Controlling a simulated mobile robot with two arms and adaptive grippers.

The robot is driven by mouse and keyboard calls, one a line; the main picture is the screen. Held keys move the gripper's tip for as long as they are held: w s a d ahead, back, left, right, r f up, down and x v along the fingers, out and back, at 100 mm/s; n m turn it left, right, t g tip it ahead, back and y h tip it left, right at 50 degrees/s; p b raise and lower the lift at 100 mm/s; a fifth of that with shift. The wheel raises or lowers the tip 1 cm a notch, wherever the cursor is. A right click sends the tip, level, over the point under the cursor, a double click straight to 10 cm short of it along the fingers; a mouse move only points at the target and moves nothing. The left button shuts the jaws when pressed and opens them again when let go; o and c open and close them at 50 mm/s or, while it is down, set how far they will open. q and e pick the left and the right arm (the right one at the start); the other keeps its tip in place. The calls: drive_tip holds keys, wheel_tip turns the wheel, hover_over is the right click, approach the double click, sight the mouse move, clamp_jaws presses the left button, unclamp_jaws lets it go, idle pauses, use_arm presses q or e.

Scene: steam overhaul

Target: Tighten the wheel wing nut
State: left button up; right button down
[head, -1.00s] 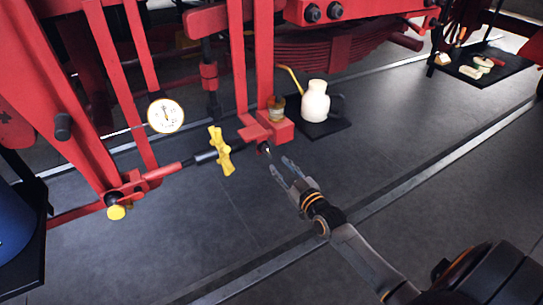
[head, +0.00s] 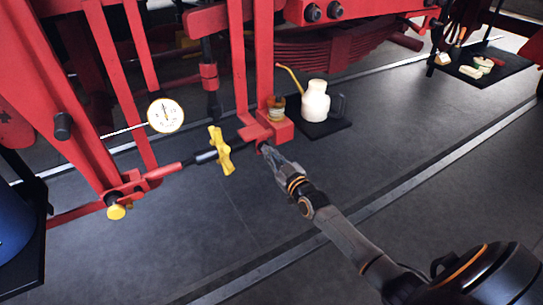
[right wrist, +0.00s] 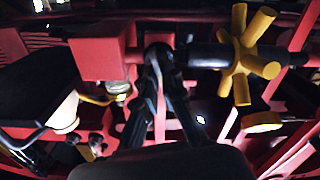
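A yellow spoked wheel (head: 220,152) sits on a dark rod between the red levers. It also shows large at the upper right of the right wrist view (right wrist: 243,55). My right gripper (head: 266,152) is at the rod's end by the red bracket, to the right of the yellow wheel and apart from it. In the right wrist view its fingertips (right wrist: 160,56) come close together on a small dark end piece (right wrist: 158,42), which looks like the wing nut and is mostly hidden by the fingers. My left gripper is not in view.
A red bracket block (head: 279,130) with a small amber jar (head: 276,108) on it is just above my right gripper. A white oil can (head: 316,102) stands on a dark mat behind. A dial gauge (head: 165,115) is at left. The floor in front is clear.

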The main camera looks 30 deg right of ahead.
drive_tip(key=shift+d+m, duration=0.1)
drive_tip(key=shift+m, duration=1.7)
drive_tip(key=c, duration=1.5)
unclamp_jaws()
drive_tip(key=s, duration=1.2)
